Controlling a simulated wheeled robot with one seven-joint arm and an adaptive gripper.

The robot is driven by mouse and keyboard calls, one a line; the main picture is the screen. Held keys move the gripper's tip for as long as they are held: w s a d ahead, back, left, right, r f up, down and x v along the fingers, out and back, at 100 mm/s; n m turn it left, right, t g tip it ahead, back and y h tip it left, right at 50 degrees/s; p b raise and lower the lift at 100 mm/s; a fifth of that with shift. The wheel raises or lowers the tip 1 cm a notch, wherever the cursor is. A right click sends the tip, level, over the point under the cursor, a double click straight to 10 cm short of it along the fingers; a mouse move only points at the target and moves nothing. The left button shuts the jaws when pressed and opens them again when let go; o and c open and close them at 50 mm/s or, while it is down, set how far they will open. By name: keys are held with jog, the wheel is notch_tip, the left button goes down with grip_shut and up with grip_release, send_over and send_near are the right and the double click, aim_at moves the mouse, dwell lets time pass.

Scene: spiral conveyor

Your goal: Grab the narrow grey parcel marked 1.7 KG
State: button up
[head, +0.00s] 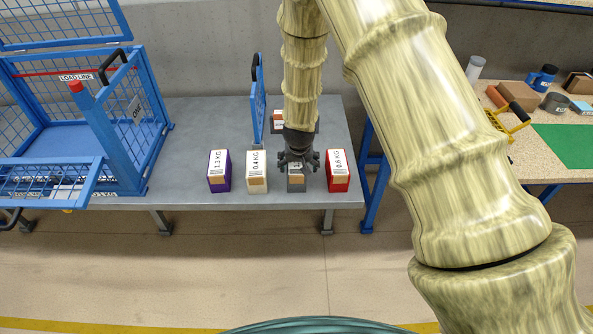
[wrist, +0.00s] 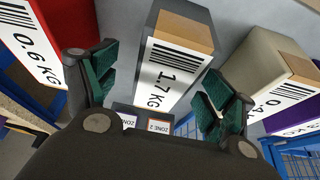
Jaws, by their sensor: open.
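The narrow grey parcel (head: 296,184) stands on the grey table near its front edge, between the cream and red parcels. Its top is mostly hidden by my gripper in the head view. In the wrist view the grey parcel (wrist: 168,62) shows its 1.7 KG label and barcode, with a brown strip along one side. My gripper (head: 298,164) points down just above it. In the wrist view the fingers of my gripper (wrist: 158,88) are spread apart, with the parcel showing between them. I cannot tell whether they touch it.
A red 0.6 KG parcel (head: 338,178) stands close on the right, a cream 0.4 KG parcel (head: 257,181) on the left, then a purple 1.3 KG parcel (head: 218,183). A blue upright panel (head: 258,105) rises behind. A blue mesh cage (head: 105,165) stands at left.

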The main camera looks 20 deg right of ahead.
jog(key=x, duration=0.3)
jog(key=shift+w+a+f+p, duration=0.15)
jog(key=shift+a+f+p, duration=0.05)
jog(key=shift+a+p, duration=0.15)
jog(key=shift+x, duration=0.8)
jog(key=shift+c, duration=0.5)
grip_shut()
jog(key=shift+w+r, duration=0.1)
jog(key=shift+r, duration=0.05)
